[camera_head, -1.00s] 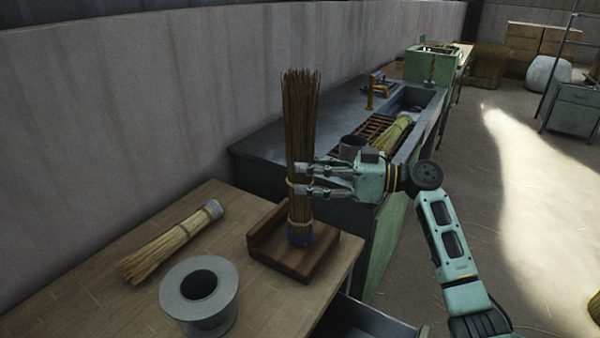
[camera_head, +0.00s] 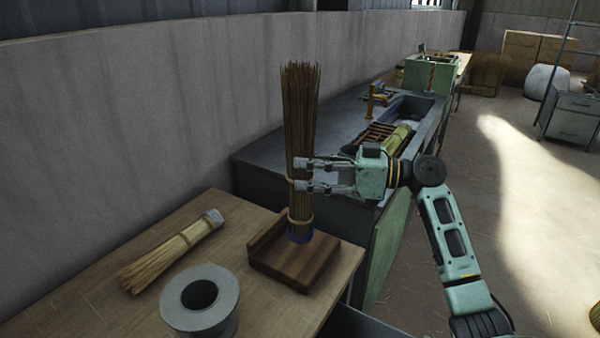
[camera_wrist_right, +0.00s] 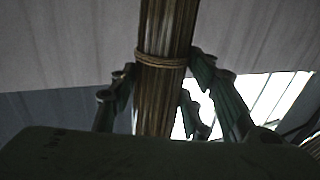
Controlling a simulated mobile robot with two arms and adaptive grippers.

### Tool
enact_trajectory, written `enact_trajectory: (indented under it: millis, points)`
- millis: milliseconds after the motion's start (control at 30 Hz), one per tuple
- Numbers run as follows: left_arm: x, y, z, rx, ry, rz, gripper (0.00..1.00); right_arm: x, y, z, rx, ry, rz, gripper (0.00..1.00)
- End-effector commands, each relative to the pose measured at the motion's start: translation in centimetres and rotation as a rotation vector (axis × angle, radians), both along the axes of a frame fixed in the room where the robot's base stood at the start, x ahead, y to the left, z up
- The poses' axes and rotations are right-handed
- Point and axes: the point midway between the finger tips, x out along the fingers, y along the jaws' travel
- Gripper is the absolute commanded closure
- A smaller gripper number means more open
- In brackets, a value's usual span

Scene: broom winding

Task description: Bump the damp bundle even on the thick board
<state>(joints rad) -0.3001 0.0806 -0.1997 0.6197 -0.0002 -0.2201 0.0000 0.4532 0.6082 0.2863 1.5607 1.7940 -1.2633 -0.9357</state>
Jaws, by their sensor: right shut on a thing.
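The damp bundle (camera_head: 301,110) is a tall, dark brown sheaf of straw, upright, with a cord around it and a blue band at its foot. My right gripper (camera_head: 302,174) is shut on it around its lower half, from the right. The bundle also shows between the fingers in the right wrist view (camera_wrist_right: 165,85). The thick board (camera_head: 290,275) is a dark wooden block with a raised edge at its left, on the table. The bundle's foot is over the board; I cannot tell whether it touches. My left gripper is not in view.
A paler straw bundle (camera_head: 170,252) lies on the wooden table (camera_head: 90,312) at the left. A grey spool (camera_head: 200,300) stands in front of it. Behind is a sink counter (camera_head: 275,152) with another bundle (camera_head: 396,138) on a rack. A wall runs along the left.

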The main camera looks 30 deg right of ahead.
Motion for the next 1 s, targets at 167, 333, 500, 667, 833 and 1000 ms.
enact_trajectory:
  millis: [167, 333, 500, 667, 833, 1000]
  points:
    - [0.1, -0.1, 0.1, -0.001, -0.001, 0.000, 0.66, 0.0, 0.0, 0.4, 0.000, 0.000, 0.000, 0.75]
    - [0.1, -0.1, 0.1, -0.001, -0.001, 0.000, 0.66, 0.0, 0.0, 0.4, 0.000, 0.000, 0.000, 0.75]
    - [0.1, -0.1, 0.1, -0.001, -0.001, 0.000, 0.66, 0.0, 0.0, 0.4, 0.000, 0.000, 0.000, 0.75]
    - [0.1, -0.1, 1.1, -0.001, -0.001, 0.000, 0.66, 0.0, 0.0, 1.4, 0.001, -0.001, 0.000, 0.75]
    - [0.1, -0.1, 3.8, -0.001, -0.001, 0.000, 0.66, 0.0, 0.0, 4.1, 0.001, -0.001, 0.000, 0.75]
    - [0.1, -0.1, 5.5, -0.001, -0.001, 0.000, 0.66, 0.0, 0.0, 5.7, 0.000, 0.000, 0.000, 0.75]
